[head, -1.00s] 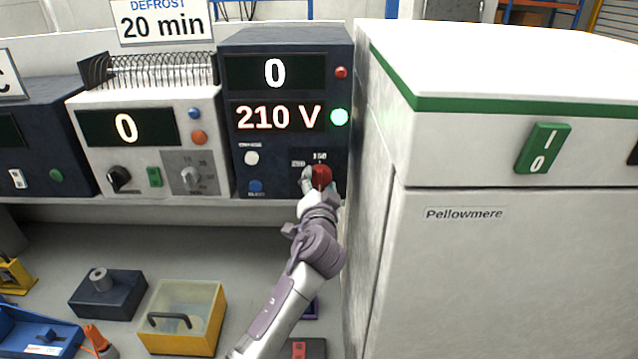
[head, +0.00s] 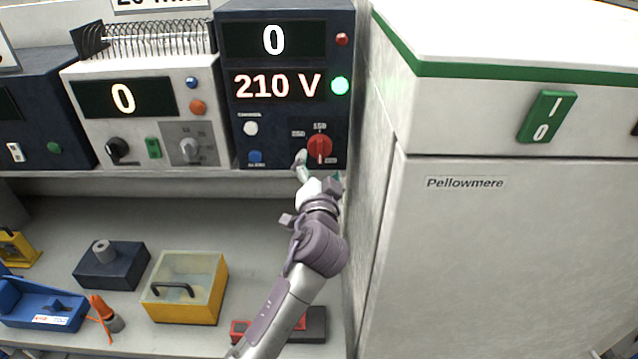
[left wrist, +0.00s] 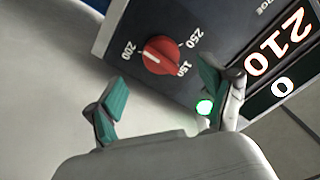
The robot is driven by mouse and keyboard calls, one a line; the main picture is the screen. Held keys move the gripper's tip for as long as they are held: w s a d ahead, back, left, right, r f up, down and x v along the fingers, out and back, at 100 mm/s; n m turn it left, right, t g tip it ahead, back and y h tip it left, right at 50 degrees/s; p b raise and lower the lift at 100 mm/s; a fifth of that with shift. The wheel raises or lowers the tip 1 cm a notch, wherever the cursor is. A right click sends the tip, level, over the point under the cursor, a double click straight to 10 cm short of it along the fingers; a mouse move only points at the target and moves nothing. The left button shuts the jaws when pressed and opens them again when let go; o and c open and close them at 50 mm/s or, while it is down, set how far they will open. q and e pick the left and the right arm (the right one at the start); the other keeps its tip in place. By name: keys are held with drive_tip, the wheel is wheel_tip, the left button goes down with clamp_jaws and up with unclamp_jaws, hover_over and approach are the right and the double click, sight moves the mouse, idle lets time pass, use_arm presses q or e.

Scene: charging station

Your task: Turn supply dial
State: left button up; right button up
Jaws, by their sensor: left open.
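The supply dial (head: 320,148) is a round red knob with a pale pointer line, low on the front of the dark blue supply unit (head: 228,112). In the left wrist view the dial (left wrist: 161,57) shows whole, with marks 150, 200 and 250 around it. The unit's displays read 0 and 210 V, and a green lamp (head: 340,86) is lit. My left gripper (head: 318,170) is open and empty, just below and in front of the dial. Its fingers (left wrist: 168,100) are apart and clear of the dial. My right gripper is out of view.
A white cabinet (head: 460,240) with a green switch (head: 546,116) stands close on the right. A cream unit (head: 150,110) stands left of the supply unit. Below the shelf are a yellow box (head: 185,312), a dark block (head: 112,264) and a blue tray (head: 40,318).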

use_arm(q)
drive_tip(key=s, duration=0.6)
idle(1.9)
